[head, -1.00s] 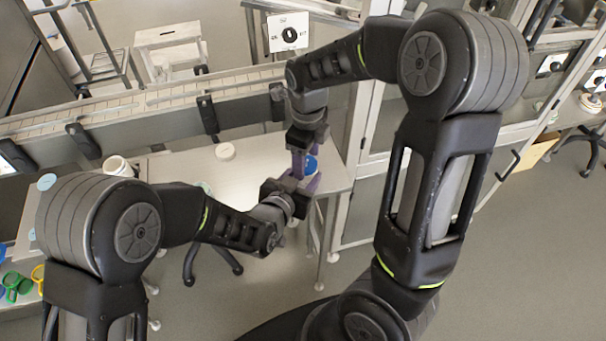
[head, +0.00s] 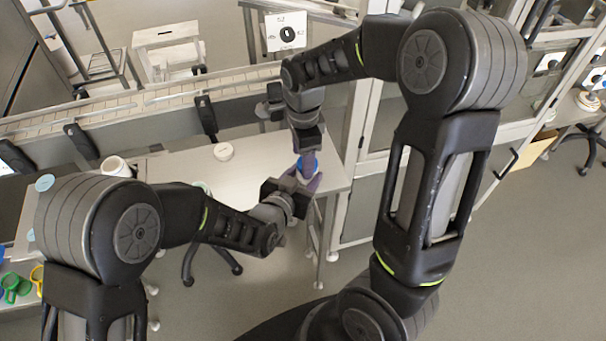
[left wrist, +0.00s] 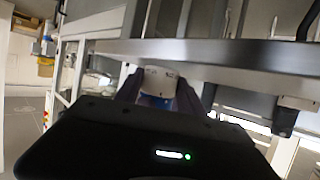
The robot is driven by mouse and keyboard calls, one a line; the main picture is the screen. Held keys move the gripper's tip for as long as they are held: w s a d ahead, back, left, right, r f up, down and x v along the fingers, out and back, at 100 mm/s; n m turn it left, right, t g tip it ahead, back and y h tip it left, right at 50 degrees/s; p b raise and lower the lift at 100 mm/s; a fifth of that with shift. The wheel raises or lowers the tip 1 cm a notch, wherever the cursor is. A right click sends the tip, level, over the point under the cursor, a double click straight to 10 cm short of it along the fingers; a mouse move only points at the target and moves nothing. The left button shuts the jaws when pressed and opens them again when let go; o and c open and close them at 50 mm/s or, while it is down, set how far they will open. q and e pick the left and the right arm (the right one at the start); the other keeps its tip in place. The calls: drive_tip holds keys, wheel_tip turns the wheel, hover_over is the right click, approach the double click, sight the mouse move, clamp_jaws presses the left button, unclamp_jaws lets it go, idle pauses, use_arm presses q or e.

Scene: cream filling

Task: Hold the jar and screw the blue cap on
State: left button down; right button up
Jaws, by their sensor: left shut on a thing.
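My left gripper (head: 302,184) is shut on a small white jar (left wrist: 158,80), holding it in the air near the right end of the table. In the left wrist view the jar sits between the purple fingers, with a blue part (left wrist: 155,102) showing below the white. In the head view the blue cap (head: 308,169) shows at the jar, partly hidden by the grippers. My right gripper (head: 307,158) points down from above at the cap. Its fingers overlap in view, so I cannot tell how far they are closed or whether they touch the cap.
A conveyor (head: 150,105) runs behind. Green and yellow rings (head: 14,285) lie at lower left. Glass-fronted cabinets stand to the right.

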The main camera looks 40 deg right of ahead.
drive_tip(key=shift+s+d+f, duration=0.1)
drive_tip(key=shift+s+d, duration=0.15)
drive_tip(key=shift+d, duration=0.05)
drive_tip(key=shift+n, duration=1)
drive_tip(key=n, duration=0.3)
drive_tip(key=shift+a+n, duration=0.15)
drive_tip(key=shift+n, duration=0.25)
drive_tip(key=shift+w+a, duration=0.1)
drive_tip(key=shift+a, duration=0.05)
drive_tip(key=c, duration=1.1)
drive_tip(key=o, duration=0.7)
drive_tip(key=shift+c, duration=0.2)
drive_tip(key=shift+w, duration=0.1)
clamp_jaws()
